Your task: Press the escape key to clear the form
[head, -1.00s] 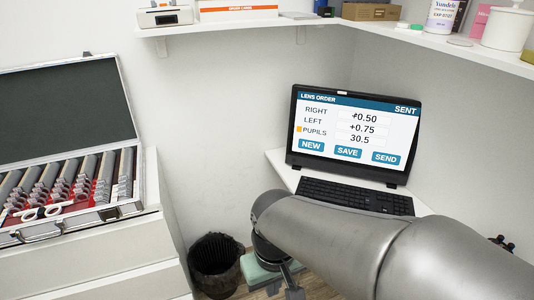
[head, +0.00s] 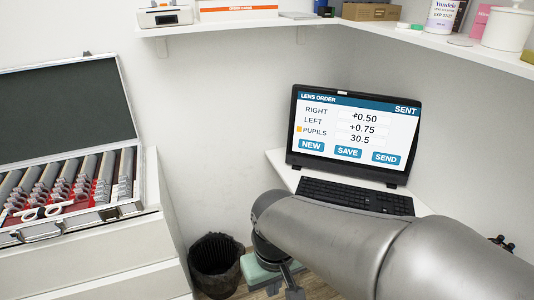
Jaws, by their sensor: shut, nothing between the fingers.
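RIGHT reads 0.50 with an unclear sign, LEFT +0.75, PUPILS 30.5. An orange square is beside PUPILS. NEW, SAVE and SEND buttons run along the bottom. The dark keyboard (head: 345,194) shows in front of the screen; my arm covers part of its near edge. The escape key is too small to tell apart.
An open trial lens case (head: 72,233) sits on a white cabinet (head: 100,258) at left. A black bin (head: 215,265) and a greenish stool-like thing (head: 262,273) are below. Wall shelves (head: 225,25) with boxes and jars run along the top.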

